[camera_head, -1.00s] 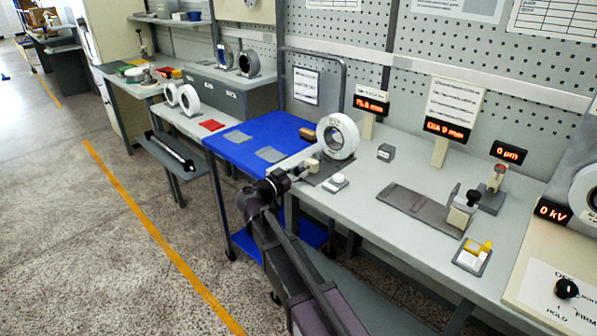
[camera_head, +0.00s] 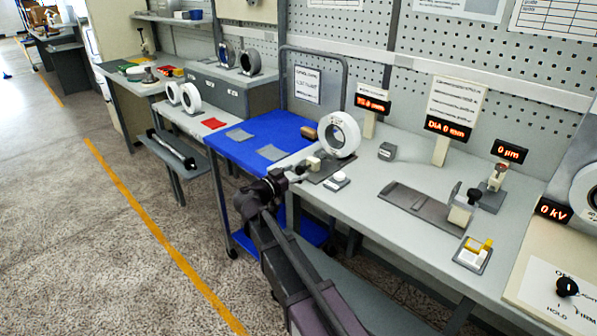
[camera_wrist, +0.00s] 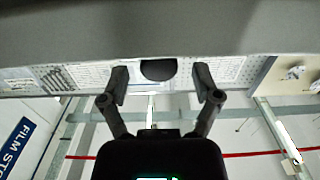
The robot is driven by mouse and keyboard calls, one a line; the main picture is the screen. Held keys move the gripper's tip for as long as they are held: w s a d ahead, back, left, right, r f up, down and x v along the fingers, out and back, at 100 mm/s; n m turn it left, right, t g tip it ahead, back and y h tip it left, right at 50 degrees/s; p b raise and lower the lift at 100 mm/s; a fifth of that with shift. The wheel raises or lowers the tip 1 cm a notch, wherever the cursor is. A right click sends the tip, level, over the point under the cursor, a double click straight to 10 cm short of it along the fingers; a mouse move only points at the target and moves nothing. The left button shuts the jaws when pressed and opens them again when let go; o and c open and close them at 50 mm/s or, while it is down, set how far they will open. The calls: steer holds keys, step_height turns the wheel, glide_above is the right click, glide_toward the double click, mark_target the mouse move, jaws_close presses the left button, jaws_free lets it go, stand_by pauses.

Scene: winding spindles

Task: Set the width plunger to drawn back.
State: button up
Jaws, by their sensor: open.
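I cannot single out the width plunger with certainty. A small pale block (camera_head: 314,163) stands in front of the white ring-shaped roll (camera_head: 339,134), on a dark plate under the 75.0 mm display (camera_head: 372,103). My gripper (camera_head: 301,169) is close to this block at the bench's front left edge; contact cannot be told. In the wrist view my gripper (camera_wrist: 160,88) is open, its two fingers apart with nothing held. A dark rounded shape (camera_wrist: 158,69) shows between and beyond the fingertips, under a broad grey surface (camera_wrist: 150,28). Whether it is the plunger's end is unclear.
A white button-like piece (camera_head: 338,179) and a small grey box (camera_head: 386,151) are nearby on the bench. A grey slide plate (camera_head: 415,204) with an upright block lies farther right. The blue cart (camera_head: 247,151) stands left, with a brown block (camera_head: 308,133) by the roll.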

steer(key=v, duration=1.1)
stand_by(0.3)
